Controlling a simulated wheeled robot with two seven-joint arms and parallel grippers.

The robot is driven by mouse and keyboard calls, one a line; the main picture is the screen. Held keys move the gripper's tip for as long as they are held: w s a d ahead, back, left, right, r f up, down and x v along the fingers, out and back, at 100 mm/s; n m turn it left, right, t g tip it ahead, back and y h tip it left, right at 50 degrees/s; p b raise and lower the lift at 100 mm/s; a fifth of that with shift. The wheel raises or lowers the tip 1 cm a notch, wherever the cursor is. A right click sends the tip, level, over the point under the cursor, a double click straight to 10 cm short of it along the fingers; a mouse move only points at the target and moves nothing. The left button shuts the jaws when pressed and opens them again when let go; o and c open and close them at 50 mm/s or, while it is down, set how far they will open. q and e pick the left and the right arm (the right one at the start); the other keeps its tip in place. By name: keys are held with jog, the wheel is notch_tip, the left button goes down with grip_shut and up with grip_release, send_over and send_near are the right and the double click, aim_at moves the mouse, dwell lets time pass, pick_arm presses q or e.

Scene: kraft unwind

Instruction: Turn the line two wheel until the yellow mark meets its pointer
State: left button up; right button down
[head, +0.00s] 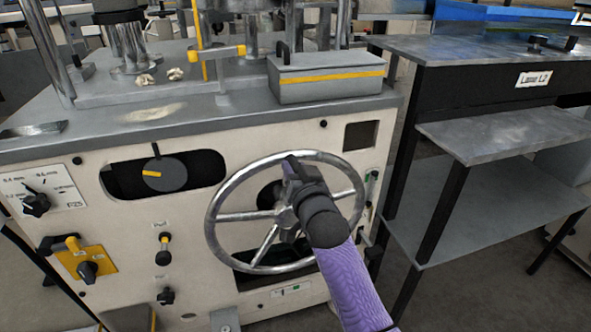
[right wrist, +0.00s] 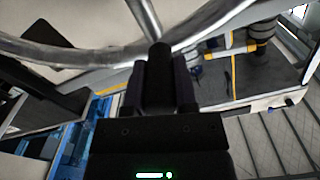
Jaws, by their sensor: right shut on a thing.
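The silver handwheel (head: 221,188) is upright on the front of the cream machine, with several spokes. My right gripper (head: 292,172) is in front of it, with its fingers at the upper part of the rim. In the right wrist view, the gripper (right wrist: 165,85) is shut on the wheel's dark handle (right wrist: 160,55), beside the rim (right wrist: 205,32). The gripper and forearm hide part of the hub and rim. A dark round dial (head: 168,180) with a yellow mark (head: 152,173) sits in a black slot left of the wheel. My left gripper is not in view.
A grey box with a yellow stripe (head: 330,84) stands on the machine top. Knobs and a yellow switch plate (head: 85,261) are on the panel at left. A grey stepped bench (head: 505,135) stands close on the right. The floor between is narrow.

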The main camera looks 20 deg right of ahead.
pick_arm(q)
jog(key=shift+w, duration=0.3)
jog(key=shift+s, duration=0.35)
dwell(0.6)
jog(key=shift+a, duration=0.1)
pick_arm(e)
jog(key=shift+d, duration=0.15)
